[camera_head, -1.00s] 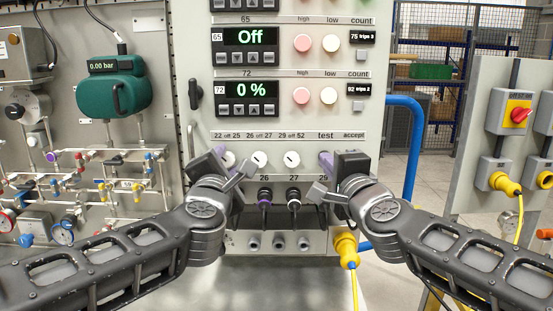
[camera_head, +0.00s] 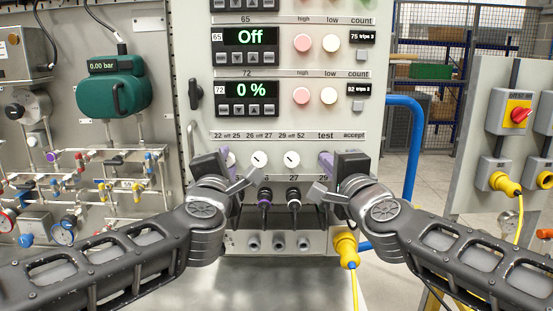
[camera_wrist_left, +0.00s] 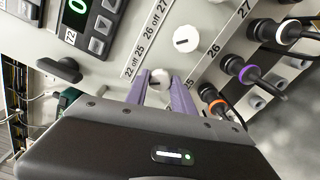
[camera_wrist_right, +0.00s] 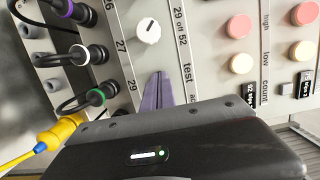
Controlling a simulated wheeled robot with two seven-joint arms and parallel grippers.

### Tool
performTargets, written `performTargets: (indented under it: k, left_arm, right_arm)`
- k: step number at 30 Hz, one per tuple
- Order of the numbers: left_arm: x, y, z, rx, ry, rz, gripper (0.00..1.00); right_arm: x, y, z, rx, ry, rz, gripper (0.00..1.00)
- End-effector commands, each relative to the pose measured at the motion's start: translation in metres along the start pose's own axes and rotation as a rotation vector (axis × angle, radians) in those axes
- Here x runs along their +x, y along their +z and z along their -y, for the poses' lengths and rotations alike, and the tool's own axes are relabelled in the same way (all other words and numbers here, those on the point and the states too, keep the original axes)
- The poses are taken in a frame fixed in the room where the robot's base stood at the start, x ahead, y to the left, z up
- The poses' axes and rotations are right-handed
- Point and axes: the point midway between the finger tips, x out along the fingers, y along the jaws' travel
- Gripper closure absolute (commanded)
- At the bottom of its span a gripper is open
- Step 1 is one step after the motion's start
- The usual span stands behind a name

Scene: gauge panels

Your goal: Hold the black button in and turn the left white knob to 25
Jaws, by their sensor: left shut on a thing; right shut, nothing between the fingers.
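The left white knob (camera_wrist_left: 158,79) sits between the purple fingers of my left gripper (camera_wrist_left: 160,88), which is shut on it; a small dark mark shows on its face, but its exact setting is hard to read. The "22 off 25" label (camera_wrist_left: 133,62) runs beside it. In the head view my left gripper (camera_head: 226,158) covers part of that knob. My right gripper (camera_wrist_right: 160,78) is shut and empty, its purple fingertips together at the panel by the word "test" (camera_wrist_right: 187,72). The fingertips also show in the head view (camera_head: 327,160). The black button is not visible; the right fingertips may hide it.
Two more white knobs (camera_head: 259,160) (camera_head: 291,159) stand between my grippers. Plugged cables, one with a purple ring (camera_head: 265,197), hang below them. A yellow connector (camera_head: 346,248) is at the lower right. A black handle (camera_head: 195,94) sticks out left of the displays.

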Motion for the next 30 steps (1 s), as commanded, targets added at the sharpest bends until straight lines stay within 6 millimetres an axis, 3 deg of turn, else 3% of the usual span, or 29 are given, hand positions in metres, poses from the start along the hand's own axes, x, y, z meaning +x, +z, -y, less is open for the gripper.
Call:
performTargets:
  k: [5, 11, 20, 26, 30]
  left_arm:
    - [0.0, 0.0001, 0.0004, 0.024, -0.001, 0.0, 1.0]
    - [0.0, 0.0001, 0.0004, 0.189, -0.001, 0.0, 1.0]
    - [0.0, 0.0001, 0.0005, 0.214, -0.001, 0.0, 1.0]
    - [0.0, 0.0001, 0.0005, 0.379, -0.001, 0.001, 1.0]
    - [0.0, 0.0001, 0.0005, 0.401, -0.001, 0.001, 1.0]
  right_arm:
    - [0.0001, -0.0002, -0.0002, 0.0, 0.0, 0.0, 1.0]
    - [0.0001, -0.0002, -0.0002, 0.0, 0.0, 0.0, 1.0]
    - [0.0001, -0.0002, -0.0002, 0.0, 0.0, 0.0, 1.0]
    - [0.0001, -0.0002, -0.0002, 0.0, 0.0, 0.0, 1.0]
    - [0.0001, -0.0002, -0.0001, 0.0, 0.0, 0.0, 1.0]
